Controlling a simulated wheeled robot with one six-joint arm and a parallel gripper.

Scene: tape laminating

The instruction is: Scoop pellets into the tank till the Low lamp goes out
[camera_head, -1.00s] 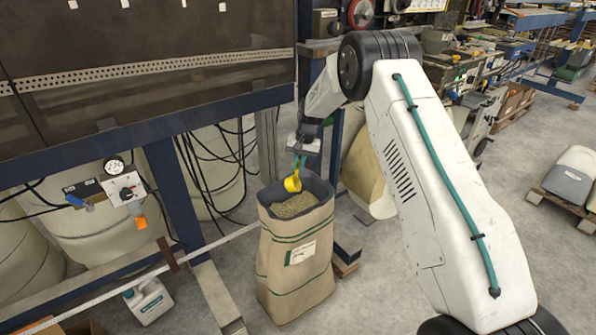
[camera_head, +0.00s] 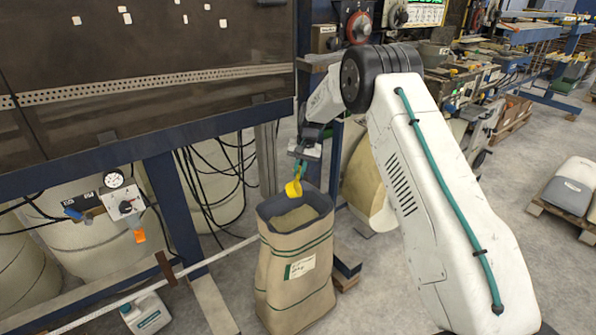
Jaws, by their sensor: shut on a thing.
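A yellow scoop (camera_head: 293,188) with a teal handle (camera_head: 300,169) hangs just above the open mouth of a tan sack (camera_head: 300,262). My gripper (camera_head: 302,157) is shut on the handle. Tan pellets (camera_head: 293,218) fill the sack to a little below its dark inner rim. The scoop appears clear of the pellets; I cannot see whether it holds any. I cannot make out a Low lamp, and I cannot tell which vessel is the tank.
Large cream drums (camera_head: 85,235) and hanging black cables (camera_head: 205,175) are beneath the dark machine on the left. A valve box with a gauge (camera_head: 124,201) is mounted there. A white jug (camera_head: 146,313) stands left of the sack. The floor at right is partly clear.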

